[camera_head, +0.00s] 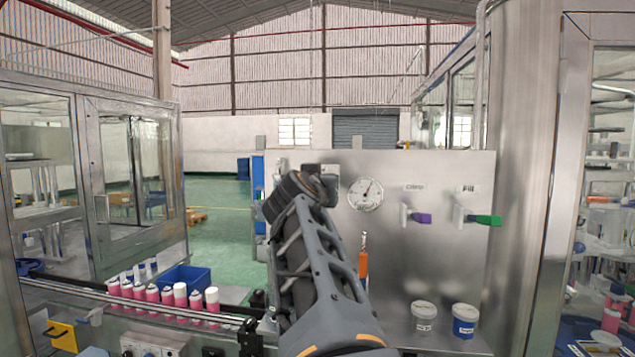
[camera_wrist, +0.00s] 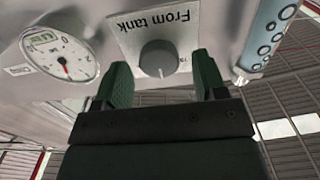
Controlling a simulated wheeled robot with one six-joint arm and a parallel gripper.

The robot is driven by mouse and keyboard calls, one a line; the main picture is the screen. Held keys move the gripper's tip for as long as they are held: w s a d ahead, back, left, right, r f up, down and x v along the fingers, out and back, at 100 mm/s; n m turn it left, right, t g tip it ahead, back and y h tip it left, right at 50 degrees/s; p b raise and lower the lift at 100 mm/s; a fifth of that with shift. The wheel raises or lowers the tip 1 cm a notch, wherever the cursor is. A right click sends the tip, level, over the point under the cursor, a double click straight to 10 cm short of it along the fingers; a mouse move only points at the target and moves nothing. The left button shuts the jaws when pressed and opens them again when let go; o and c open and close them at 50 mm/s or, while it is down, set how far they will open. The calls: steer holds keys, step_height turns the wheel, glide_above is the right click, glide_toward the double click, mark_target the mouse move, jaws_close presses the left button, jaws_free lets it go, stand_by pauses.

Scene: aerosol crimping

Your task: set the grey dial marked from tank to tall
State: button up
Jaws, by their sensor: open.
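The grey round dial (camera_wrist: 157,58) sits on a square plate printed "From tank" (camera_wrist: 146,24), which appears upside down in the wrist view. A thin pale pointer line on the dial points toward the picture's bottom. A small mark, partly cut off by a finger, is on the plate to the dial's right. My gripper (camera_wrist: 163,82) is open, with one green finger on each side of the dial and visible gaps. I cannot tell how deep the fingers reach. In the head view my gripper (camera_head: 305,183) is at the panel and my arm hides the dial.
A round pressure gauge (camera_head: 365,194) is right of my gripper on the steel panel (camera_head: 440,265). Farther right are a purple-handled valve (camera_head: 420,217) and a green-handled valve (camera_head: 484,220). A white tub (camera_head: 424,315) and a blue tub (camera_head: 465,320) stand below. Pink cans (camera_head: 165,297) line the conveyor at left.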

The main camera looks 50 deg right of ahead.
steer(key=shift+c, duration=0.2)
steer(key=c, duration=0.9)
steer(key=shift+w+a+n+b, duration=0.1)
steer(key=shift+n+b, duration=0.95)
steer(key=shift+n, duration=3.35)
steer(key=o, duration=0.9)
